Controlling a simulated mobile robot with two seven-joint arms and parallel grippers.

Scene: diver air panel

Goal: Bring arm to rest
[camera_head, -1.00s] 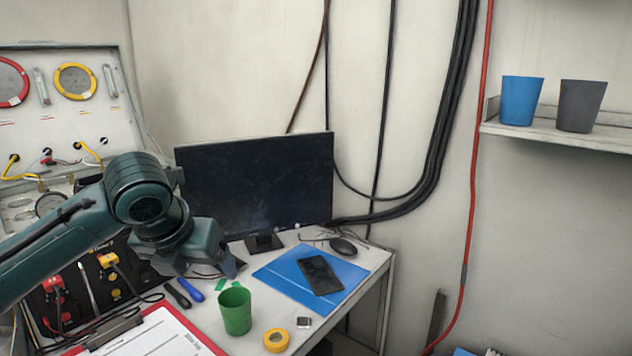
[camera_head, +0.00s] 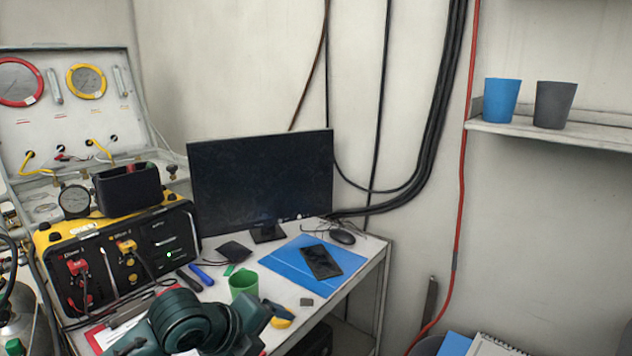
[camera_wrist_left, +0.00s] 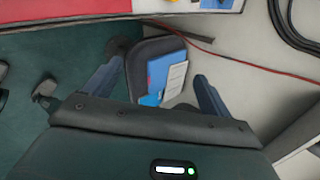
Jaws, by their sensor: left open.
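My left arm comes in at the bottom of the head view, low in front of the desk. Its gripper (camera_head: 268,312) shows there beside the yellow tape roll (camera_head: 282,322) and hides part of it. In the left wrist view the two fingers of the left gripper (camera_wrist_left: 160,75) stand wide apart with nothing between them. Beyond them, lower down, is a dark bin (camera_wrist_left: 138,58) with blue and white items in it. My right gripper is in neither view.
The desk (camera_head: 372,255) holds a monitor (camera_head: 262,180), a green cup (camera_head: 243,284), a blue folder (camera_head: 290,272) with a phone (camera_head: 321,262), and a red clipboard (camera_head: 98,338) partly behind my arm. The air panel (camera_head: 125,262) stands left. Floor right of the desk looks partly free.

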